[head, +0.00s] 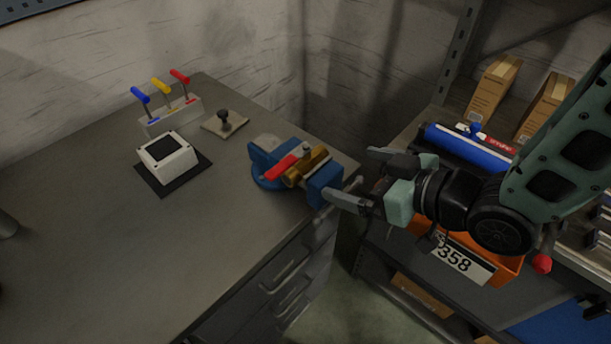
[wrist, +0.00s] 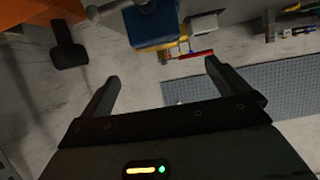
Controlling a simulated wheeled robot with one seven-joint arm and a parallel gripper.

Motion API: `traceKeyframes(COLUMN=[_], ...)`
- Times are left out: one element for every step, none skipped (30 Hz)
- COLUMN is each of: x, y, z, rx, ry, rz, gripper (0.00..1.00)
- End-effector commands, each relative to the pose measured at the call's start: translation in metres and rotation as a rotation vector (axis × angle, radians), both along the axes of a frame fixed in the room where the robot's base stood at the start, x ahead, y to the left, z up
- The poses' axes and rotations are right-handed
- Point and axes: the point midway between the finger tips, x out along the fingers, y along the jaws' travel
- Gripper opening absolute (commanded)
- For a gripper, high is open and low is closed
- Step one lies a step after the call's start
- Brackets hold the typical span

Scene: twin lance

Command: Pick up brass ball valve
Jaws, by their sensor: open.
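The brass ball valve (head: 308,165) with a red lever handle (head: 284,167) sits at the blue vise (head: 268,157) near the right corner of the grey workbench. Whether the vise jaws clamp it cannot be told. My gripper (head: 352,177) is open and empty, just right of the vise, its fingers pointing left toward it. In the wrist view my gripper (wrist: 158,82) shows its two fingers spread apart with nothing between them. The blue vise (wrist: 152,24) is at the top there, beyond the fingertips; the valve is not clear in that view.
A shelf at right holds an orange bin (head: 500,268), a blue cylinder (head: 468,148) and cardboard boxes (head: 494,88).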

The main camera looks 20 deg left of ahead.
Motion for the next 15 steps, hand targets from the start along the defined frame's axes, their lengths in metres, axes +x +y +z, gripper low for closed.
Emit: traceKeyframes(x=[0.004,0.005,0.008,0.011,0.013,0.016,0.017,0.019,0.021,0.023,0.024,0.025,0.025,0.026,0.026], y=[0.01,0.016,0.023,0.028,0.033,0.039,0.044,0.048,0.052,0.055,0.058,0.06,0.062,0.063,0.064], z=[-0.004,-0.005,-0.008,-0.01,-0.013,-0.015,-0.018,-0.019,-0.021,-0.023,-0.024,-0.025,-0.026,-0.027,-0.027], rx=[0.0,-0.001,-0.001,-0.002,-0.002,-0.002,-0.002,-0.002,-0.001,-0.001,-0.001,0.0,0.0,0.0,0.0], ry=[0.0,0.002,0.002,0.001,0.001,0.001,0.001,0.0,0.0,0.0,0.0,0.0,0.0,0.0,0.0], rz=[0.002,0.003,0.003,0.002,0.002,0.002,0.002,0.001,0.001,0.0,0.0,0.0,0.0,0.0,0.0], gripper=[1.0,1.0,1.0,1.0,1.0,1.0,1.0,1.0,1.0,1.0,1.0,1.0,1.0,1.0,1.0])
